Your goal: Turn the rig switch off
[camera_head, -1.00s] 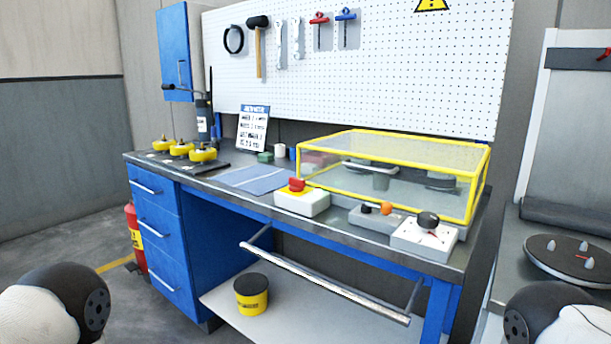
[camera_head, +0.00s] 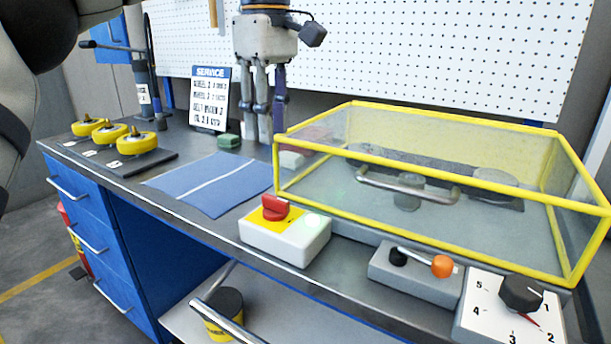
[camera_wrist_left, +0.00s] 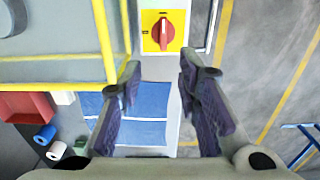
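The rig switch appears to be the red rotary knob (camera_head: 275,207) on a yellow plate, on top of a white box (camera_head: 287,246) at the bench's front edge. A pale green-white glow shows on the box beside the knob. In the left wrist view the knob (camera_wrist_left: 163,32) lies at top centre, beyond the fingertips and between their lines. My left gripper (camera_head: 265,137) points down above the bench, behind the switch box, apart from it. In the left wrist view its fingers (camera_wrist_left: 159,72) are spread with nothing between them. My right gripper is out of view.
A yellow-framed clear guard (camera_head: 440,178) with a bar handle stands right of and behind the switch. A lever box (camera_head: 415,280) and a numbered dial box (camera_head: 510,310) sit to its right.

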